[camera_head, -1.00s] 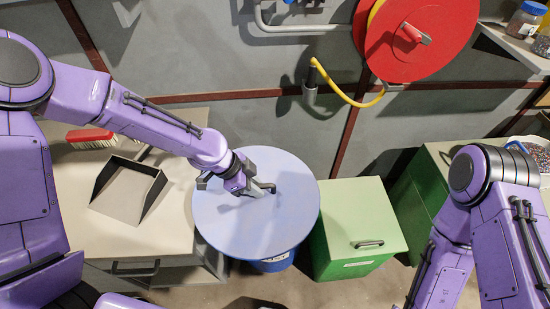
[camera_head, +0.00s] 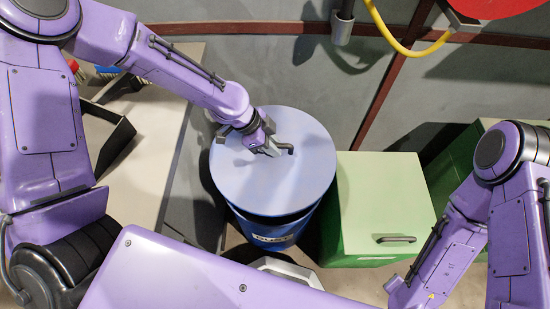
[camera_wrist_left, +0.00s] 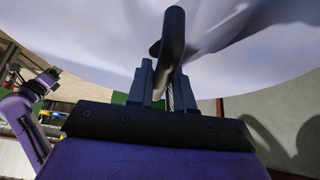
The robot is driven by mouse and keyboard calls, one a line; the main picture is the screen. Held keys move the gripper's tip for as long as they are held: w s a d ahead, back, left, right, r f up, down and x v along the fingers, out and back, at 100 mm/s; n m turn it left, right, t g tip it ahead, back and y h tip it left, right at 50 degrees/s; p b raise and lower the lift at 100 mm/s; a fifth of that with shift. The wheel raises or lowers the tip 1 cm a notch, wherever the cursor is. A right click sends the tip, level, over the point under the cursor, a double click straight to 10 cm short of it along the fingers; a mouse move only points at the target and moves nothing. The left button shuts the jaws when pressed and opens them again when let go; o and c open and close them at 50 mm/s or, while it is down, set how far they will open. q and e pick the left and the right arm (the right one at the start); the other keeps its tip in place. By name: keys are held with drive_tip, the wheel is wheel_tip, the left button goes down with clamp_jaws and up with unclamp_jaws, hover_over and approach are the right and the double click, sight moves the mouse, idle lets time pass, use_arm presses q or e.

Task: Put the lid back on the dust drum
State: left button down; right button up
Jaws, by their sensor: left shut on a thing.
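The lid (camera_head: 240,180) is a round, pale blue disc with a dark bar handle (camera_head: 287,148). It lies level over the dust drum (camera_head: 275,227), a blue drum with a label on its front. A dark band shows between the lid's front edge and the drum; I cannot tell whether they touch. My left gripper (camera_head: 268,148) is shut on the lid's handle, from above. In the left wrist view the handle (camera_wrist_left: 174,35) stands between the fingers (camera_wrist_left: 165,82), with the lid's surface behind it. The drum's rim is hidden. My right arm shows at the right, but its gripper is out of view.
A green cabinet (camera_head: 380,200) with a dark handle stands close to the right of the drum. A grey worktop (camera_head: 150,150) with a dustpan (camera_head: 105,135) is at the left. A yellow hose (camera_head: 395,40) hangs on the wall behind.

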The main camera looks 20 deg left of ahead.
use_arm(q)
wheel_tip(320, 180, down, 3)
drive_tip(key=shift+w+r+b, duration=0.1)
drive_tip(key=shift+w+b, duration=0.05)
drive_tip(key=shift+b, duration=0.45)
use_arm(e)
wheel_tip(320, 180, down, 3)
drive_tip(key=shift+r, duration=0.1)
use_arm(q)
drive_tip(key=shift+f+b, duration=0.35)
wheel_tip(320, 180, down, 9)
drive_tip(key=b, duration=0.8)
use_arm(e)
wheel_tip(320, 180, down, 9)
drive_tip(key=shift+w+r, duration=0.1)
drive_tip(key=shift+r, duration=0.15)
